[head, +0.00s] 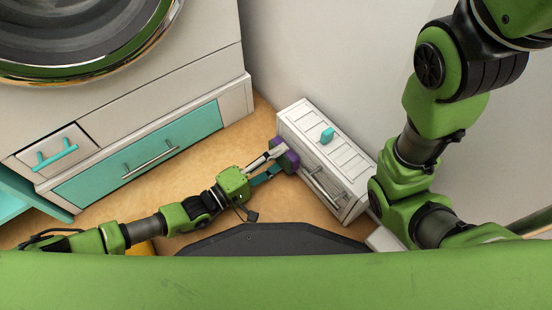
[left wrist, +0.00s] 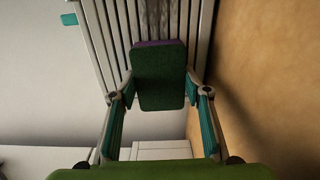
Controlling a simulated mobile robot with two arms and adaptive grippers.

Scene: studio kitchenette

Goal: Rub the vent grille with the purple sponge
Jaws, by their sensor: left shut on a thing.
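My left gripper (head: 272,163) is shut on the purple sponge (head: 288,157), in front of the left end of the white slatted unit. In the left wrist view the sponge (left wrist: 158,80) sits upright between the two fingertips, its dark green side towards the camera and a purple strip along its top edge. Behind it is the vent grille (left wrist: 115,42), pale slats with dark gaps. The sponge overlaps the grille in the picture; I cannot tell whether they touch. My right gripper is out of view; only its arm shows at the right.
The white unit (head: 355,172) stands against the wall, with a small teal object (head: 327,135) on its top and a grey handle on its front. A cabinet with a teal drawer (head: 140,155) stands at the left. Tan floor (head: 262,118) lies open between them.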

